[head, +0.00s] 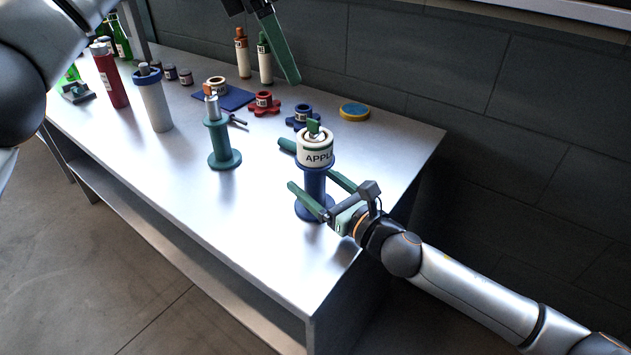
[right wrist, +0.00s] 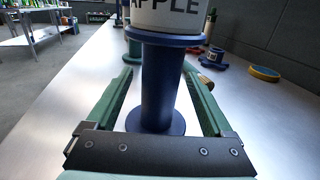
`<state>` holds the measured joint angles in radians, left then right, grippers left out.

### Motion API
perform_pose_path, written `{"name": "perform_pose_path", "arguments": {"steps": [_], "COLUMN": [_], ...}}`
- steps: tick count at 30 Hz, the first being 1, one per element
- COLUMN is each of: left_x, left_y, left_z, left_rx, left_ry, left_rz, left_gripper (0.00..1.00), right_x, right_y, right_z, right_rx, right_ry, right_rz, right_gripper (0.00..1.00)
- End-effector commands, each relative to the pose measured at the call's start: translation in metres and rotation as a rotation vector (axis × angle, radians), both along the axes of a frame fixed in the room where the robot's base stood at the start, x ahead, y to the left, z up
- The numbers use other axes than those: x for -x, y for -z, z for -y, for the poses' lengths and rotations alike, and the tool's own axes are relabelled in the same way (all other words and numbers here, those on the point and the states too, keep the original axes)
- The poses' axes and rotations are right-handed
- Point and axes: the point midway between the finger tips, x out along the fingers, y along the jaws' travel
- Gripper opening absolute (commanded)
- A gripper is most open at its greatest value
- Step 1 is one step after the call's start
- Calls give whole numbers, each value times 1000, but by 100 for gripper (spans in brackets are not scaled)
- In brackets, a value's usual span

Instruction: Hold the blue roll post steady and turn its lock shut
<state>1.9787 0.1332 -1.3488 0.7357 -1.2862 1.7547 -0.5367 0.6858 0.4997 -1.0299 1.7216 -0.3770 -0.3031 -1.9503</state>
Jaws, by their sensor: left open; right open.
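The blue roll post (head: 315,186) stands upright near the table's right end. It carries a white roll (head: 316,152) lettered "APPLE", partly cut off in the right wrist view. A green lock piece (head: 313,128) sits on top; I cannot tell its turn exactly. My right gripper (head: 287,163) is open, with its green fingers on either side of the post's stem below the roll. The right wrist view shows the stem (right wrist: 158,85) between the fingers, with gaps on both sides. My left gripper (head: 279,47) is above and behind the post, empty and partly out of frame.
A green post (head: 219,145) with a grey top stands left of the blue one. A blue-collared white bottle (head: 154,103) and a red bottle (head: 112,80) stand further left. Red (head: 264,104) and blue (head: 302,117) holders and a yellow-blue disc (head: 354,111) lie behind. The front table is clear.

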Motion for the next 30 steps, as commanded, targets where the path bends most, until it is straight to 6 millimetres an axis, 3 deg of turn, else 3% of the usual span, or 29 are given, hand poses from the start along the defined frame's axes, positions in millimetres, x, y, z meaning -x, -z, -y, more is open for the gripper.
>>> {"name": "perform_pose_path", "arguments": {"steps": [2,24,30], "left_x": [0,0,0], "left_y": [0,0,0], "left_z": [0,0,0], "left_rx": [0,0,0], "left_ry": [0,0,0], "left_rz": [0,0,0], "left_gripper": [50,50,50], "right_x": [0,0,0], "right_y": [0,0,0], "right_z": [0,0,1], "right_rx": [0,-1,-1], "right_ry": [0,1,1], "right_rz": [0,-1,-1], "right_gripper": [86,2,0]}}
